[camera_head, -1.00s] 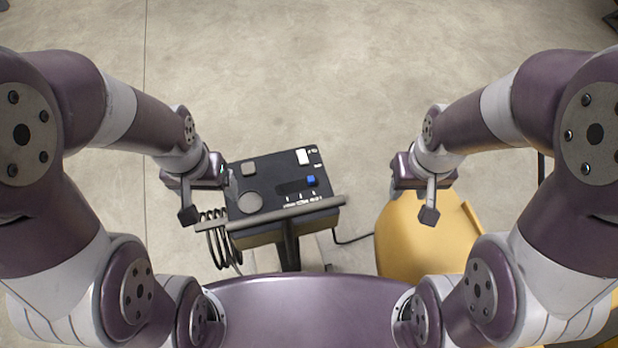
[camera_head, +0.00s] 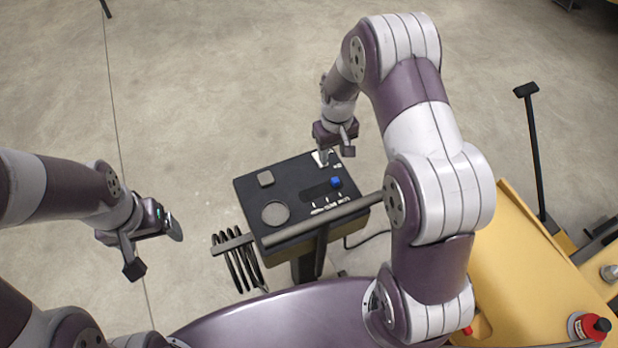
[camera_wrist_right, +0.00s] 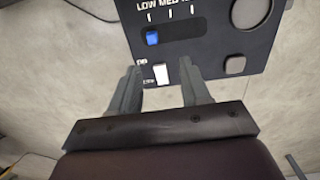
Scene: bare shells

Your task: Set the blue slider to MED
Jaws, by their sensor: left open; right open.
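The dark control box (camera_head: 290,182) stands in front of me with a blue slider (camera_head: 336,182) at the right end of its slot. In the right wrist view the blue slider (camera_wrist_right: 152,38) lines up with the LOW mark, and the MED label (camera_wrist_right: 170,4) is beside it to the right. My right gripper (camera_head: 322,157) is open at the box's far edge. In its wrist view the right gripper's fingers (camera_wrist_right: 160,68) are spread either side of a white switch, short of the slider. My left gripper (camera_head: 174,228) is open and empty, left of the box.
The white switch (camera_wrist_right: 161,75) sits near the slider. A round grey disc (camera_head: 275,213) and a square grey button (camera_head: 265,179) are on the box's left. A bar (camera_head: 325,222) runs along its near edge. A yellow cart (camera_head: 530,260) stands at right. Floor left of the box is clear.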

